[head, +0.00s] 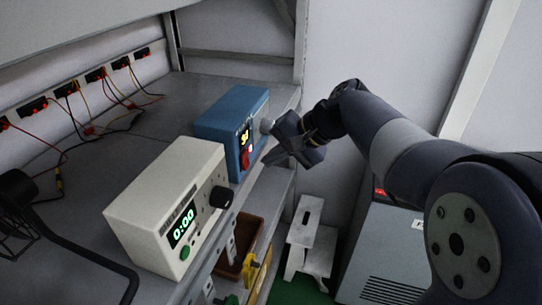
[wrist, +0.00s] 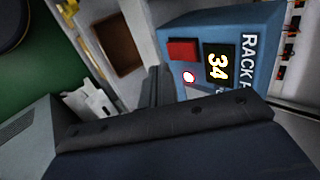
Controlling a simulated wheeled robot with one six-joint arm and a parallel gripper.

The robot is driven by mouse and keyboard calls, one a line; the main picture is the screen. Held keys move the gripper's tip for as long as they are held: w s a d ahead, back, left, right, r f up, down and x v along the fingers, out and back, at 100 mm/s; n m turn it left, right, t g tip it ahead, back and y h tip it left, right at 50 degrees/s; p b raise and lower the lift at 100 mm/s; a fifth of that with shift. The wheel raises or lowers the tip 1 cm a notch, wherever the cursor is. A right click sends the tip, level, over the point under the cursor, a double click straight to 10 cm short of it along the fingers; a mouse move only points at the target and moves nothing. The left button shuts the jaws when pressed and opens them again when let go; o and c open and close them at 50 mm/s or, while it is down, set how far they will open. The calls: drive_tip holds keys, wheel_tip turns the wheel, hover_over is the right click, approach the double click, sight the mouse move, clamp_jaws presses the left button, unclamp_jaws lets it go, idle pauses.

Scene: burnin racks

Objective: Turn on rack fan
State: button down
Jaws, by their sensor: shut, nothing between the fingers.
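The blue box (head: 222,108) stands on the shelf at its right end. In the wrist view the blue box (wrist: 222,22) carries partly cut-off lettering that starts "RACK". Its front has a display (wrist: 218,65) reading 34, a red rocker or button (wrist: 182,50) and a small lit pinkish-white lamp (wrist: 189,77). A grey knob (head: 267,126) shows on its front in the head view. My gripper (head: 272,157) is shut and empty, just in front of the blue box, right of the red part. I cannot tell whether it touches the box.
A cream box (head: 160,190) with a green 0:00 display, green button and black knob stands left of the blue box. Wired sockets (head: 95,75) line the back wall. A white step stool (head: 310,235) and a grey cabinet (head: 390,250) stand below. A brown bin (head: 240,250) sits under the shelf.

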drive_tip(key=v, duration=1)
drive_tip(key=shift+d+b, duration=0.2)
drive_tip(key=shift+b, duration=0.2)
drive_tip(key=shift+s+d+f+b, duration=0.15)
drive_tip(key=shift+s+f+b, duration=0.05)
drive_tip(key=shift+f+b, duration=0.5)
